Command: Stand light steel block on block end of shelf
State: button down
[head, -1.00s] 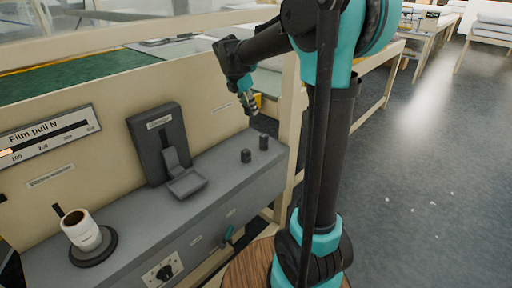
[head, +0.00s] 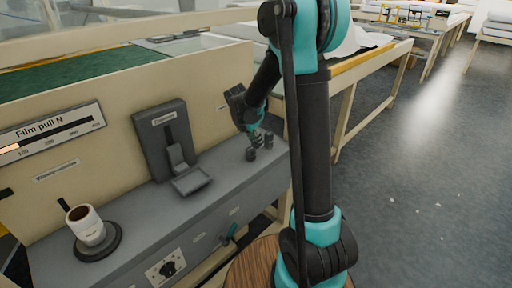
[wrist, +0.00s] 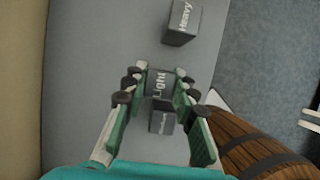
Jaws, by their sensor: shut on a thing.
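The light steel block (wrist: 160,84), a dark grey block marked "Light", is between the fingers of my gripper (wrist: 158,88) in the wrist view. The fingers are shut on it from both sides. In the head view my gripper (head: 257,137) is low over the right end of the grey shelf (head: 222,185), and the held block is hard to make out there. Another block (wrist: 162,122) is just below it in the wrist view, its label too small to read. A block marked "Heavy" (wrist: 182,22) stands above with a gap. I cannot tell whether the light block touches the shelf.
A dark stand with a small tray (head: 190,180) is mid-shelf. A white mug (head: 86,225) sits on a round dark pad at the left end. A beige panel (head: 70,120) backs the shelf.

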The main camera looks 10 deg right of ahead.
aim_at(256, 146)
jog(key=shift+f, duration=1.55)
jog(key=shift+f, duration=0.1)
jog(key=c, duration=1.2)
grip_release()
